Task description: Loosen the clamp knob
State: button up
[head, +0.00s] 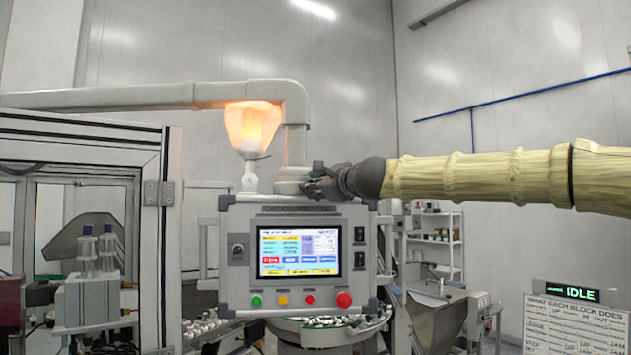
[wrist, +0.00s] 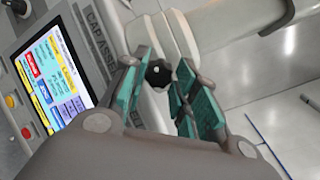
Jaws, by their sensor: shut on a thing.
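The clamp knob is a small black lobed knob (wrist: 158,74) on the pale post fitting behind the operator panel, seen in the wrist view. My gripper (wrist: 166,68) has its teal-padded fingers on either side of it and is shut on it near the fingertips. In the head view my gripper (head: 322,183) reaches in from the right, just above the top right of the panel, at the foot of the grey post. There the fingers hide the knob.
The operator panel (head: 350,240) with lit screen and coloured buttons sits just below my gripper. A lit orange lamp (head: 253,125) and a grey pipe arm (head: 294,105) stand close on the left. A glazed machine frame (head: 150,240) fills the left. Open space lies above my arm.

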jog(key=shift+f+n+b, duration=0.1)
jog(key=shift+n+b, duration=0.45)
jog(key=shift+n, duration=3.65)
jog(key=o, duration=1)
jog(key=shift+s+d, duration=0.1)
